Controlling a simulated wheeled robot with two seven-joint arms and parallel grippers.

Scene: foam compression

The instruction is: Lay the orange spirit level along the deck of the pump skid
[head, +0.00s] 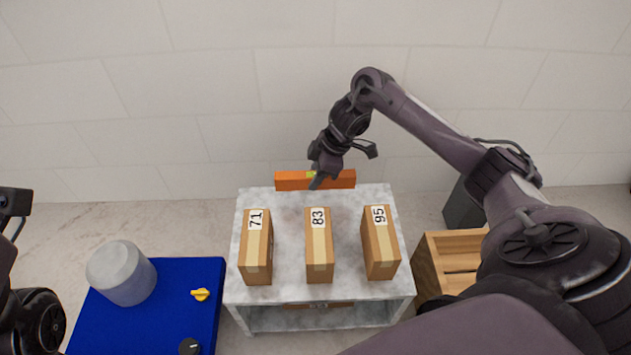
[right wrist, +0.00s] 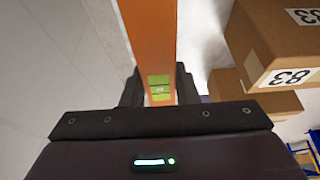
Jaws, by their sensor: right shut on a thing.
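The orange spirit level (head: 291,181) is a long bar with a green vial, lying crosswise at the back edge of the marbled table in the head view. My right gripper (head: 318,180) is shut on it near its middle. In the right wrist view the level (right wrist: 150,35) runs up from between the fingers of my right gripper (right wrist: 160,96), its green vial close to them. A blue platform (head: 185,275) at lower left, which looks like the pump skid, carries a grey tank (head: 121,273), a yellow valve handle (head: 200,295) and a dark knob. Only dark arm parts show at the left edge; my left gripper is not visible.
Three cardboard boxes marked 71 (head: 256,250), 83 (head: 319,247) and 95 (head: 380,243) stand on the marbled table (head: 290,227), in front of the level. A wooden crate (head: 436,265) stands to the right. Floor shows between the table and the wall.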

